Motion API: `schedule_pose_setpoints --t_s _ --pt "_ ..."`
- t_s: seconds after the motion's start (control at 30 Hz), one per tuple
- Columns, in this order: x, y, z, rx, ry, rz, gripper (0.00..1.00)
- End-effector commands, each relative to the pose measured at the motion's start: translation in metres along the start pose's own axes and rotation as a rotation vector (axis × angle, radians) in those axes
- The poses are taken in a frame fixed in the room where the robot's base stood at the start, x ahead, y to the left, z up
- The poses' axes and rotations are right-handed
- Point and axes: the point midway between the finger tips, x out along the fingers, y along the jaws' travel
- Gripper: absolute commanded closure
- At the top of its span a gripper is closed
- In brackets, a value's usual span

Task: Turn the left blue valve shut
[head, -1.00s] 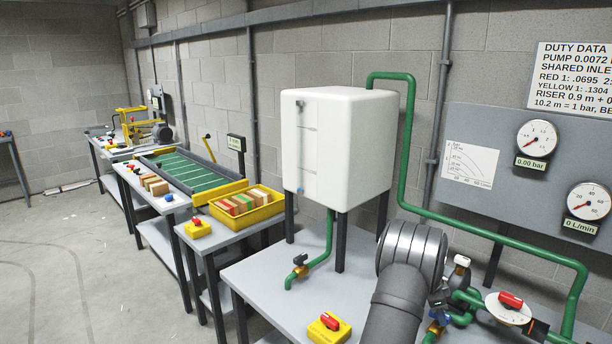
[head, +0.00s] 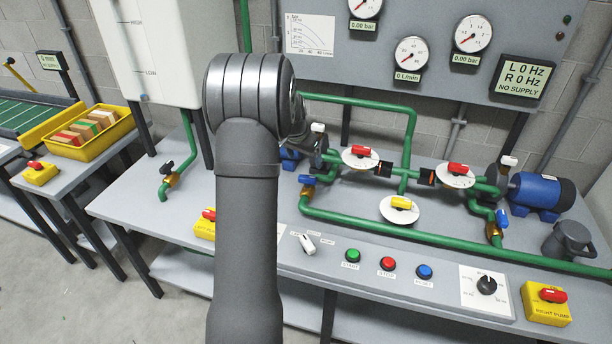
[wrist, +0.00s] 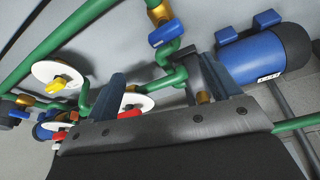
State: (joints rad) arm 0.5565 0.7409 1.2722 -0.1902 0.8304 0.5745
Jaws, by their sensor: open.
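The left blue valve (head: 306,180) is a small blue lever on a brass body, in front of the left pump (head: 290,153). A near blue lever in the wrist view (wrist: 165,33), on a brass fitting and green pipe, appears to be the same valve. My gripper (wrist: 162,82) is open and empty, its fingers spread on either side of green pipe. The blue lever lies beyond the fingertips, apart from them. The right blue valve (head: 502,218) stands in front of the right pump (head: 540,192).
Red-handled valves (head: 360,155) (head: 455,170) and a yellow-handled valve (head: 401,204) sit on white discs among green pipes. A white tank (head: 160,50) stands at left. A panel with push buttons (head: 388,264) runs along the front. A grey jug-like object (head: 568,242) stands at right.

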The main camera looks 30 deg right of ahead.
Motion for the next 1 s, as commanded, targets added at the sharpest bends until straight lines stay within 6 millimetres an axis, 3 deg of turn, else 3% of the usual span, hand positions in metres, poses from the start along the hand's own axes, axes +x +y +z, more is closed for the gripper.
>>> schedule_pose_setpoints --t_s 0.1,0.2,0.43,0.57,1.0 --pt "-0.029 0.006 0.003 -0.137 0.022 -0.053 0.18" --pt "-0.044 0.009 0.005 -0.226 0.039 -0.083 0.18" --pt "-0.052 0.010 0.007 -0.304 0.053 -0.105 0.18" --pt "-0.036 0.009 0.007 -0.305 0.052 -0.105 0.18" --pt "0.049 -0.001 0.004 -0.302 0.052 -0.104 0.18"
